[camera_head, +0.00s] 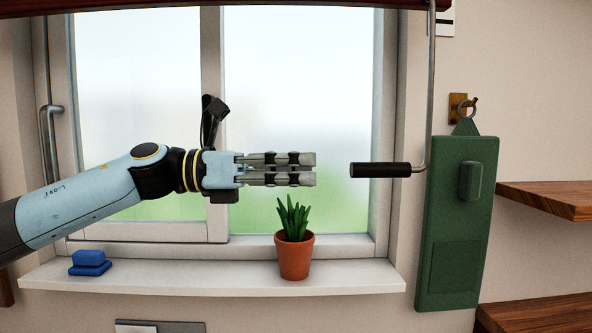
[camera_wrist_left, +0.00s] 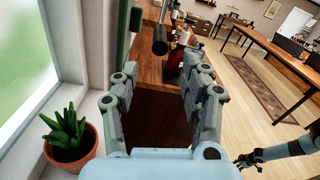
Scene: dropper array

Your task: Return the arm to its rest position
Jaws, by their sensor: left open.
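My left arm (camera_head: 85,208) reaches in from the left in the head view, in front of the window. My left gripper (camera_head: 314,169) points right, above the potted plant and left of a black crank handle (camera_head: 380,170), with a gap to it. In the left wrist view its fingers stand apart (camera_wrist_left: 163,80), with nothing held between them. My right gripper (camera_wrist_left: 247,160) shows small at the lower right of the left wrist view; its jaw opening is too small to tell. It is not in the head view.
A potted plant (camera_head: 294,255) and a blue object (camera_head: 89,263) stand on the white sill (camera_head: 200,280). A green panel (camera_head: 457,225) hangs from a hook (camera_head: 472,104) at the right. Wooden shelves (camera_head: 550,198) lie further right. The left wrist view shows tables (camera_wrist_left: 270,60) and open floor.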

